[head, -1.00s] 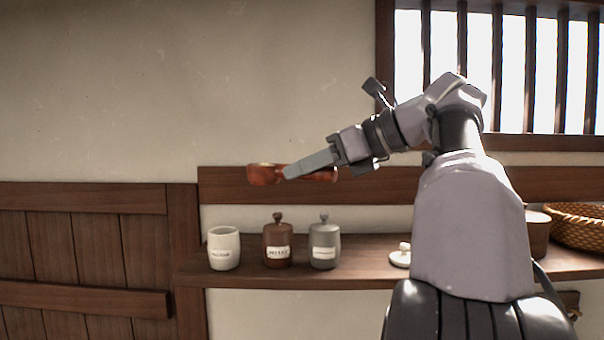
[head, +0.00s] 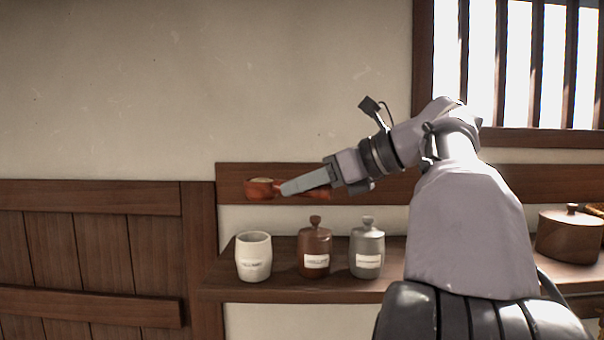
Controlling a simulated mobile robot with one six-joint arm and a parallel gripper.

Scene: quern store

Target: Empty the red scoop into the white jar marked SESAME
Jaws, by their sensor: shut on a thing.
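My gripper (head: 284,189) is shut on the red scoop (head: 259,189) and holds it in the air above the shelf. The scoop's bowl is upright and has pale contents (head: 261,179) near its rim. An open white jar (head: 253,258) stands at the left end of the shelf, below the scoop's bowl and well apart from it. The jar has a label whose writing is too small to read for sure. Its inside is mostly hidden.
A brown lidded jar (head: 314,250) and a grey lidded jar (head: 367,250) stand to the right of the white jar on the wooden shelf (head: 225,287). A round brown box (head: 568,237) stands farther right. A barred window is at the upper right.

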